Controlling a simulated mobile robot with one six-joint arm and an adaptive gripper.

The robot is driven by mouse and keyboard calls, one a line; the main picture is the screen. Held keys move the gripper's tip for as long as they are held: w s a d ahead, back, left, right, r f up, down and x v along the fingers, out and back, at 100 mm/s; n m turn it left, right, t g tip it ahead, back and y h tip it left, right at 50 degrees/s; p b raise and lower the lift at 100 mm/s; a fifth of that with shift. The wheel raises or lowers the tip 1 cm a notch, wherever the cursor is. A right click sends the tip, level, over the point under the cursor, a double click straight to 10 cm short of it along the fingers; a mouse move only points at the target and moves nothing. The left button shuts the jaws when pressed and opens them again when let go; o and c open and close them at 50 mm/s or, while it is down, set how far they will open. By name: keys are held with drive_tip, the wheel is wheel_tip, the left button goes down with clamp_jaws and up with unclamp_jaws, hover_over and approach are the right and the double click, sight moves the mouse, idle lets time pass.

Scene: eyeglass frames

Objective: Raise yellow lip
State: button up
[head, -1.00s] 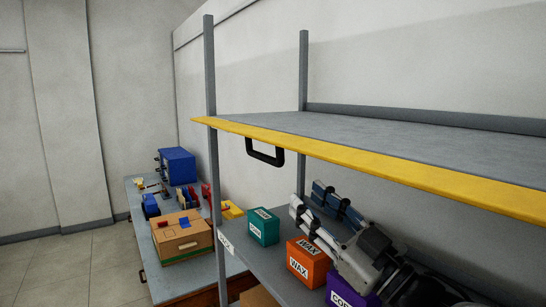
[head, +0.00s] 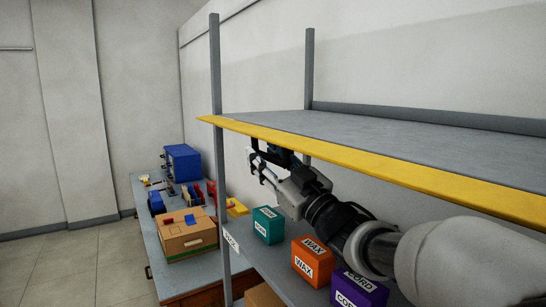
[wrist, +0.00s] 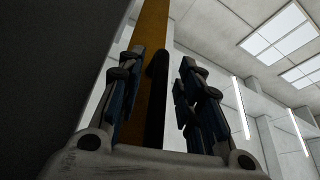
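The yellow lip (head: 370,158) runs along the front edge of the grey upper shelf (head: 400,140). In the wrist view the lip (wrist: 152,40) rises between my fingers, with its black handle (wrist: 157,85) in front of it. My gripper (head: 262,165) is just below the lip near its left end, at the handle. The fingers (wrist: 163,95) stand wide apart on both sides of the handle, with gaps visible. In the head view my gripper mostly hides the handle.
Teal (head: 267,226), orange (head: 313,262) and purple (head: 355,290) boxes stand on the lower shelf, beneath my arm. A grey post (head: 216,100) stands left of my gripper. A bench (head: 170,275) with a wooden box (head: 186,238) and a blue case (head: 182,162) is further left.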

drive_tip(key=shift+c, duration=0.4)
clamp_jaws()
